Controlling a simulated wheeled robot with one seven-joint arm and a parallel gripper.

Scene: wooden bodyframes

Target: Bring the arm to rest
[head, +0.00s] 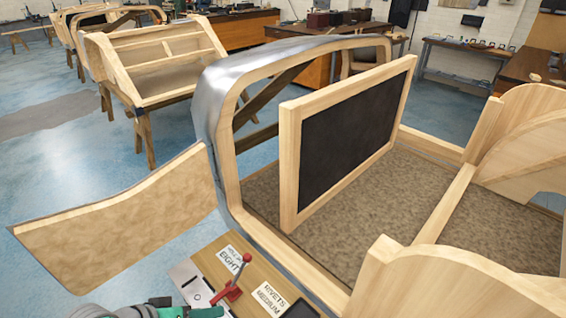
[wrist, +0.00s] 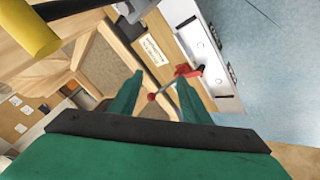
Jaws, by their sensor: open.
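My gripper (wrist: 157,88) shows in the wrist view as two green fingers, apart, with nothing clamped between them. A red toggle lever (wrist: 187,71) with a ball-tipped rod shows beyond and between the fingertips; I cannot tell the distance. In the head view the same red lever (head: 232,290) stands on a wooden board. Green parts of my gripper (head: 180,312) show at the bottom edge, left of and nearer than the lever. The fingertips are not clear there.
A wooden bodyframe (head: 232,170) with a dark panel (head: 352,130) stands close ahead. Labelled cards (head: 270,298) lie by the lever. A yellow-headed tool (wrist: 28,28) shows in the wrist view. Blue floor is open at left.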

